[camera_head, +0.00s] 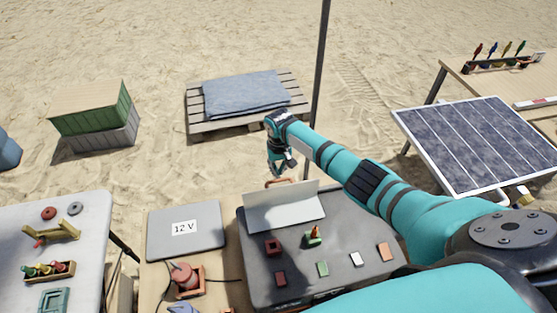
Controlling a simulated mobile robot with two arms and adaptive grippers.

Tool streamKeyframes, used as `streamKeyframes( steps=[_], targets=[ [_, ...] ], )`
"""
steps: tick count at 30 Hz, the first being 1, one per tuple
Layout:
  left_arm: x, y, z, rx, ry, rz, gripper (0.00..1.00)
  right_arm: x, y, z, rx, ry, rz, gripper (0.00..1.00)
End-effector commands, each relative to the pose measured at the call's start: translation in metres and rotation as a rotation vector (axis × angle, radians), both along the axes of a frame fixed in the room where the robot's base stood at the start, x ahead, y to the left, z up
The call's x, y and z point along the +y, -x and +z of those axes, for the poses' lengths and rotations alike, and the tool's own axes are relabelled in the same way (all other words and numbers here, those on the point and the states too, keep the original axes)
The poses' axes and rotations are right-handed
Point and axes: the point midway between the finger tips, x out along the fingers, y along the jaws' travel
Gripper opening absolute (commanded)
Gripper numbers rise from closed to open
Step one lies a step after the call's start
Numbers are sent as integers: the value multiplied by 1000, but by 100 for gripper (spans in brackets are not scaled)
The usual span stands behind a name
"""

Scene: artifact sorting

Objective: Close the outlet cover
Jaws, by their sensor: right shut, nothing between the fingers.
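A pale rectangular panel (285,208), which looks like the outlet cover, stands raised along the back part of a dark case (345,226). My right arm reaches in from the right, across the case's right side. My right gripper (283,170) is shut and empty, pointing down behind and above the panel's upper edge, near an orange handle (276,183). I cannot tell whether the gripper touches the handle. My left gripper is not in view.
The case top carries several small coloured blocks and sockets. A grey "12 V" box (184,230) and a red device (184,277) are to its left. A thin pole (319,80) rises behind. A solar panel (478,143) stands at the right.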

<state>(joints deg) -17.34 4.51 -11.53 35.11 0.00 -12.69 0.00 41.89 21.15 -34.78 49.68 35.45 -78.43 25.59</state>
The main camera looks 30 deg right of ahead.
Motion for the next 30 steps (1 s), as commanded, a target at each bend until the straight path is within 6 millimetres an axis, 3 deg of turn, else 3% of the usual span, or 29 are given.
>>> streamKeyframes(
  steps=[1,8,16,30],
  targets=[
    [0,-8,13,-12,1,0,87,0,5,11,0,2,2,0],
    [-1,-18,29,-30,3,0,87,4,20,19,1,2,1,0],
    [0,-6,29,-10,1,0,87,6,23,19,1,1,0,0],
    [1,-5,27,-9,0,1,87,6,22,19,-3,1,0,0]
  ],
)
